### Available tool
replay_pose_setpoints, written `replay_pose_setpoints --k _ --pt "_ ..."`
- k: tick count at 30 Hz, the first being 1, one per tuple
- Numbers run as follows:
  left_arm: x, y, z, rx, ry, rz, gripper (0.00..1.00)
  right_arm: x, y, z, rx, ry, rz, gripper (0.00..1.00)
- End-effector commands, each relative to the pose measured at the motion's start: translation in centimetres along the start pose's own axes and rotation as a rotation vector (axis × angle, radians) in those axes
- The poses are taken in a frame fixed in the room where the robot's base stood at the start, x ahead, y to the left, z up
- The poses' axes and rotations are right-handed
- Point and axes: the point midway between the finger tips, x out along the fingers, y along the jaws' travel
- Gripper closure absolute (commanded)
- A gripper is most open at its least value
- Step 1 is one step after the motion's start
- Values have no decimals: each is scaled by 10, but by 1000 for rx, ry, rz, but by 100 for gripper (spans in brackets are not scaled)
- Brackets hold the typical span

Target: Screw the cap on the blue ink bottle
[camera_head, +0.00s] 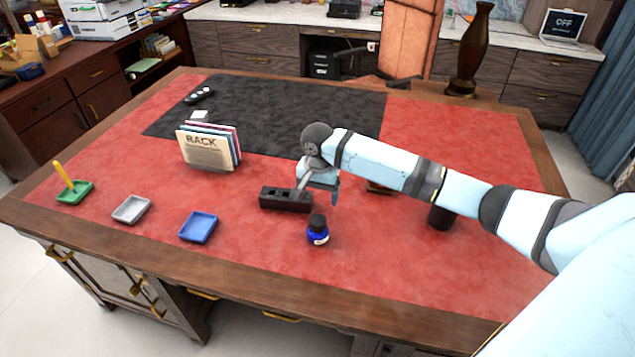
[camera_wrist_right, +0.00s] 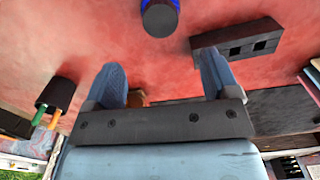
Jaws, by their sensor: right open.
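The blue ink bottle (camera_head: 318,238) stands upright on the red desk top near the front middle. Its black cap (camera_head: 317,221) sits on top of its neck; I cannot tell how tightly it is screwed. In the right wrist view the cap (camera_wrist_right: 160,16) shows as a dark disc over the blue glass (camera_wrist_right: 160,3), at the top edge and partly cut off. My right gripper (camera_head: 318,192) is open and empty, above and a little behind the bottle; its two fingers (camera_wrist_right: 162,75) are apart with nothing between them. My left gripper is not in view.
A black block with square holes (camera_head: 286,199) lies just left of the bottle. A dark pen cup (camera_head: 441,217) stands to the right, beneath my arm. A blue tray (camera_head: 198,227), grey tray (camera_head: 131,210), green tray (camera_head: 75,192) and file rack (camera_head: 207,152) are left. The front right desk is clear.

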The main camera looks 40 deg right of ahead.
Motion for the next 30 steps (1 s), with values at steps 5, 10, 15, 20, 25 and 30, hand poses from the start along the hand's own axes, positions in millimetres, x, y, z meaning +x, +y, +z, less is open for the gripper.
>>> replay_pose_setpoints --k 5,10,15,20,25,30 --pt "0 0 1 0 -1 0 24 38 0 0 0 0 1 19" --pt "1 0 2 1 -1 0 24 67 0 0 0 0 1 19" --pt "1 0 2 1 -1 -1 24 86 0 0 -1 1 -1 19" --pt "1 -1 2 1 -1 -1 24 92 0 0 -2 1 -1 19" --pt "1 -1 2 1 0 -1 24 93 0 0 -2 2 -2 19" --pt "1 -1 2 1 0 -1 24 93 0 0 -2 2 -2 39"
